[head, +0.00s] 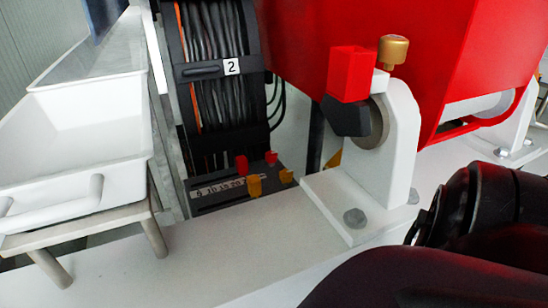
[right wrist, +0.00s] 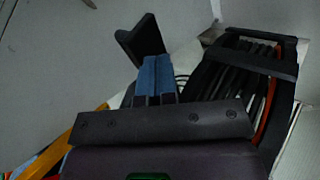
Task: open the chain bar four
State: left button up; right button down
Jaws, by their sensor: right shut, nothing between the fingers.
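A black cable chain (head: 250,37) packed with grey and orange cables stands upright in the head view. The one bar whose label reads clearly is marked 2 (head: 205,70) and lies across the cables. I cannot read a bar marked four in either view. The right wrist view also shows cables and a black cross bar (right wrist: 250,60), with no number visible. My right gripper (right wrist: 157,64) has blue fingers, shut and empty, left of that bar. A dark angled piece (right wrist: 138,38) is at the fingertips; contact cannot be told. My left gripper is out of view.
A white tray (head: 125,115) on a stand is left of the chain. Red and yellow levers (head: 254,185) sit at its foot. A white bracket (head: 400,140) with a red block (head: 351,75) and a red housing (head: 440,50) stand right. My dark arm fills the lower right.

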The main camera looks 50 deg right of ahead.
jog(key=shift+s+d+r+n+t+p, duration=0.1)
jog(key=shift+s+d+n+t+p, duration=0.3)
jog(key=shift+d+n+p, duration=0.2)
jog(key=shift+s+d+r+n+t+p, duration=0.1)
jog(key=shift+s+d+n+t+p, duration=0.25)
jog(key=shift+d+n+p, duration=0.25)
pick_arm(q)
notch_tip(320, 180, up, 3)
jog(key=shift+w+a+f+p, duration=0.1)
jog(key=shift+p, duration=0.25)
pick_arm(e)
jog(key=shift+s+d+f+n+h, duration=0.3)
jog(key=shift+s+d+n, duration=0.05)
jog(key=shift+d+n, duration=0.05)
pick_arm(q)
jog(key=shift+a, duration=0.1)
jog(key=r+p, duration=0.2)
jog(key=p, duration=0.1)
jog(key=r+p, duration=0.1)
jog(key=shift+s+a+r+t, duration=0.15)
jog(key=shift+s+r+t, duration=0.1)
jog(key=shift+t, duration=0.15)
pick_arm(e)
jog(key=v, duration=1)
jog(key=shift+s+a+r, duration=0.2)
jog(key=shift+s+r, duration=0.05)
jog(key=shift+r, duration=0.05)
